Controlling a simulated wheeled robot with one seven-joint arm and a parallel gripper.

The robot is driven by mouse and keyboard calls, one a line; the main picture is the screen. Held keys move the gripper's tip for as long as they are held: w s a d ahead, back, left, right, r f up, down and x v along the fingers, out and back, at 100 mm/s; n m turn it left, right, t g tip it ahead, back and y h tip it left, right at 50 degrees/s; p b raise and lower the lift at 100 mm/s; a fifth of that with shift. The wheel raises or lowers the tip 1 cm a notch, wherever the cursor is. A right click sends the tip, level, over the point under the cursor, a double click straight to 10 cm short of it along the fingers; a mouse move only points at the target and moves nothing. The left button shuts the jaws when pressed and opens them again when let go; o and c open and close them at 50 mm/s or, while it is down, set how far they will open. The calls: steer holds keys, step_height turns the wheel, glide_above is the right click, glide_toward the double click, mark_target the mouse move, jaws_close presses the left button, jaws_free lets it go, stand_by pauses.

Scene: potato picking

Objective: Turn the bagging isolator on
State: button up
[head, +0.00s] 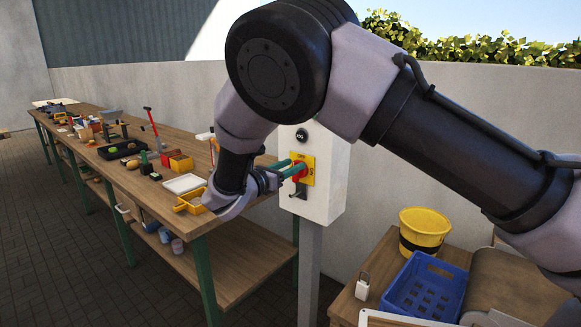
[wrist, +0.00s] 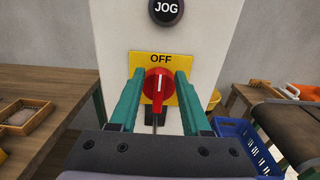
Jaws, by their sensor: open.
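The isolator is a red rotary knob (wrist: 158,84) on a yellow plate (wrist: 184,92) on a white box (wrist: 112,50). In the wrist view its white pointer line stands upright, toward the word OFF. In the head view the red knob (head: 299,171) is partly covered by my gripper (head: 292,170). My gripper also shows in the wrist view (wrist: 158,80), open, with one green finger on each side of the knob. A gap shows between each finger and the knob. Whether the fingertips touch the plate cannot be told.
A black JOG button (wrist: 166,10) sits above the plate. The box stands on a grey post (head: 310,265). A long workbench (head: 255,235) with many items is at left. At right are a blue crate (head: 426,290) and a yellow bucket (head: 424,230) on a low table.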

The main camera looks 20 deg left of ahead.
mark_target(307, 171)
jaws_close()
steer(key=shift+m, duration=0.3)
steer(key=m, duration=0.4)
steer(key=d+f+m, duration=0.1)
steer(key=m, duration=0.4)
steer(key=s+d+m, duration=0.1)
steer(key=m, duration=0.3)
steer(key=shift+f, duration=0.35)
steer(key=shift+d+f+m, duration=0.1)
steer(key=shift+f+m, duration=0.15)
steer(key=shift+m, duration=0.8)
steer(key=shift+d+f+m, duration=0.1)
steer(key=shift+f+m, duration=0.1)
steer(key=shift+m, duration=0.85)
